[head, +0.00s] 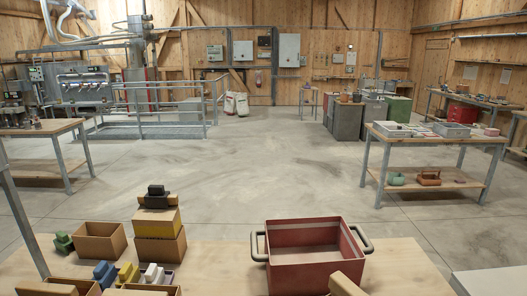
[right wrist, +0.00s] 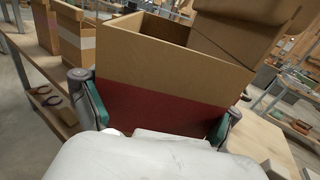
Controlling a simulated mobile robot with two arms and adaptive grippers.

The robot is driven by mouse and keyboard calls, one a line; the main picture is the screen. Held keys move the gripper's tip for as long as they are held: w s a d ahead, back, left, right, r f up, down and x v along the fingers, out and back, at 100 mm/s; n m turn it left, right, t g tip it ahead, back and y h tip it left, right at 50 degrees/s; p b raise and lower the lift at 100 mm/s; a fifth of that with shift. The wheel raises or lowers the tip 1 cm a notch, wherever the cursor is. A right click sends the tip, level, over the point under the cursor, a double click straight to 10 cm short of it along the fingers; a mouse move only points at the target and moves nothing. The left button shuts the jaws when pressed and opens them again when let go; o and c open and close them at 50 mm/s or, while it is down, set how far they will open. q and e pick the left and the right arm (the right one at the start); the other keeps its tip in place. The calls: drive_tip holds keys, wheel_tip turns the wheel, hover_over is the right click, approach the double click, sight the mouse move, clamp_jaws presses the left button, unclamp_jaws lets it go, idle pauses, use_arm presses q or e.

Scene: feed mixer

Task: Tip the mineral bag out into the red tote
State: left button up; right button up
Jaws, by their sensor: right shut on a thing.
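The red tote (head: 310,276) stands on the wooden table at the front of the head view, with a dark handle on each side; the part of its inside that shows looks empty. In the right wrist view my right gripper (right wrist: 160,115) is shut on the mineral bag (right wrist: 165,66), a stiff, box-like brown bag with an open top and a dark red lower part. One green-padded finger is at each side of it. Its contents are hidden. A tan piece (head: 346,285) shows at the head view's bottom edge, before the tote; I cannot tell whether it is the bag. My left gripper is not in view.
Left of the tote, brown cartons (head: 101,241) and a stack with a yellow band (head: 157,224) crowd the table, with several coloured blocks. Bare tabletop (head: 400,275) lies right of the tote. A side table (head: 440,142) stands beyond on the right.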

drive_tip(key=f+m+t+h+b, duration=0.1)
drive_tip(key=f+m+h+b, duration=0.1)
drive_tip(key=f+h+b, duration=0.1)
drive_tip(key=s+d+f+m+t+h+b, duration=0.1)
drive_tip(key=f+m+h+b, duration=0.1)
drive_tip(key=f+h+b, duration=0.1)
drive_tip(key=s+d+f+m+h+b, duration=0.1)
drive_tip(key=f+m+h+b, duration=0.1)
drive_tip(key=f+h+b, duration=0.1)
drive_tip(key=shift+d+f+t+b, duration=0.2)
drive_tip(key=shift+t+b, duration=0.2)
drive_tip(key=shift+b, duration=0.15)
idle(0.3)
